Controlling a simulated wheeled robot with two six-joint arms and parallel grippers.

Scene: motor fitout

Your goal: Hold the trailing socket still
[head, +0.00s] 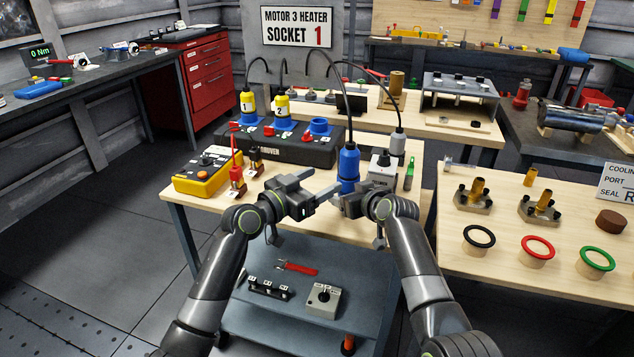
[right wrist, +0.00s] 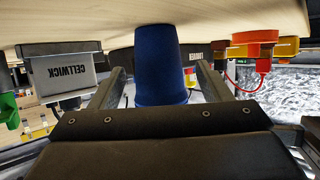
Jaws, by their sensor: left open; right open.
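A blue cylindrical connector (head: 348,165) with a black cable rising from its top stands upright near the front edge of the bench; it looks like the trailing socket. In the right wrist view, the blue body (right wrist: 168,62) is between the two fingers of my right gripper (right wrist: 162,88), with gaps on both sides. My right gripper (head: 350,192) is open around its lower part in the head view. My left gripper (head: 326,184) is open and empty, just left of the blue connector. The connector's lower end is partly hidden by the grippers.
A black panel (head: 275,148) with yellow plugs marked 1 and 2 and a blue port stands behind. A yellow box (head: 205,177) is left, a grey box (head: 383,168) close right. A sign (head: 297,27) reads "Motor 3 heater socket 1". A lower shelf (head: 300,250) holds small parts.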

